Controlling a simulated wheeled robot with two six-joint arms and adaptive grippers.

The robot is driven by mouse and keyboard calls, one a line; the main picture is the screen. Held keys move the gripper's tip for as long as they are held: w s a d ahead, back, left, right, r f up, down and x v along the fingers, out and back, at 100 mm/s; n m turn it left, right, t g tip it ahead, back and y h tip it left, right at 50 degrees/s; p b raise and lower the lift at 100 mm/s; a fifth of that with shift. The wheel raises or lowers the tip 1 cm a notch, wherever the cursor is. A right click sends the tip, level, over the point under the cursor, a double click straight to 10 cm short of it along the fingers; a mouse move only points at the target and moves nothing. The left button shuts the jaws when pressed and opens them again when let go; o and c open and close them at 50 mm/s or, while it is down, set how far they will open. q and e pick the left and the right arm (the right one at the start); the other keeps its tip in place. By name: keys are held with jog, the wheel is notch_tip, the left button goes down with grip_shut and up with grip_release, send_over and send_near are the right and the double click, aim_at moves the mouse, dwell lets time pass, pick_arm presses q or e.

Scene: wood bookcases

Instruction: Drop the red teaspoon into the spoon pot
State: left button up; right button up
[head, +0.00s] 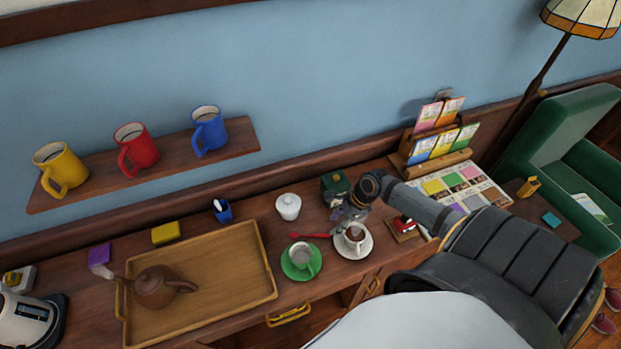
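The red teaspoon (312,236) shows behind the green saucer, lying across the picture, its right end close to my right gripper's fingertips. My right gripper (341,226) reaches in from the right, above the white cup of dark drink. I cannot tell whether its fingers are open or shut, or whether they touch the teaspoon. A small blue pot (223,213) with a pale spoon-like thing sticking out stands on the counter, left of the white lidded jar; it appears to be the spoon pot. My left gripper is not in view.
The white jar (288,207) stands between the gripper and the pot. A wooden tray (235,286) holds a brown teapot. Mugs stand on a wall shelf.

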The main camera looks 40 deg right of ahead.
aim_at(324, 235)
jog(key=x, duration=0.8)
jog(key=shift+d, duration=0.2)
grip_shut()
